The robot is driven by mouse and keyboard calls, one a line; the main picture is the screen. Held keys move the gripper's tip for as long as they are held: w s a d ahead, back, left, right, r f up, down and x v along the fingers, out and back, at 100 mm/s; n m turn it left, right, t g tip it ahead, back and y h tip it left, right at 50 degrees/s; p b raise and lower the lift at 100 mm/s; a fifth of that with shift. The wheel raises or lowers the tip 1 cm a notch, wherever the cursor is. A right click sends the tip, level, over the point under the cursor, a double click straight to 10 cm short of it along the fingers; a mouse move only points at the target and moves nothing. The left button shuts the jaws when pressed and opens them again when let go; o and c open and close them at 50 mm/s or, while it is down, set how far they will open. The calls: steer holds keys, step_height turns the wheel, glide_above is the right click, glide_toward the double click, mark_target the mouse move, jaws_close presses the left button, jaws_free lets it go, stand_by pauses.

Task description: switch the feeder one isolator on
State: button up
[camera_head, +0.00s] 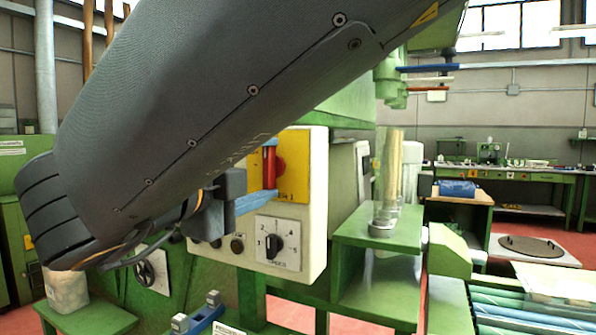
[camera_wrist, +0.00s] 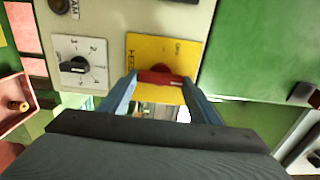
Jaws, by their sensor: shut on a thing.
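The feeder isolator is a red rotary handle (camera_head: 269,165) on a yellow plate (camera_head: 294,165), on the front of a cream control box (camera_head: 318,190). In the head view the handle stands about upright; my arm hides the plate's left side. In the wrist view the red handle (camera_wrist: 160,77) lies across between the fingertips, with the yellow plate (camera_wrist: 160,48) behind it. My gripper (camera_head: 269,172) has blue fingers, one at each end of the handle, and is shut on it. The plate's lettering is too small to read fully.
A black selector knob on a numbered white dial (camera_head: 277,243) sits below the isolator, with a dark push button (camera_head: 237,245) left of it. A green machine with a stand (camera_head: 378,235) is close on the right. A workbench (camera_head: 510,175) stands farther back.

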steer(key=o, duration=1)
steer(key=shift+o, duration=0.2)
steer(key=v, duration=0.8)
steer(key=shift+b, duration=0.45)
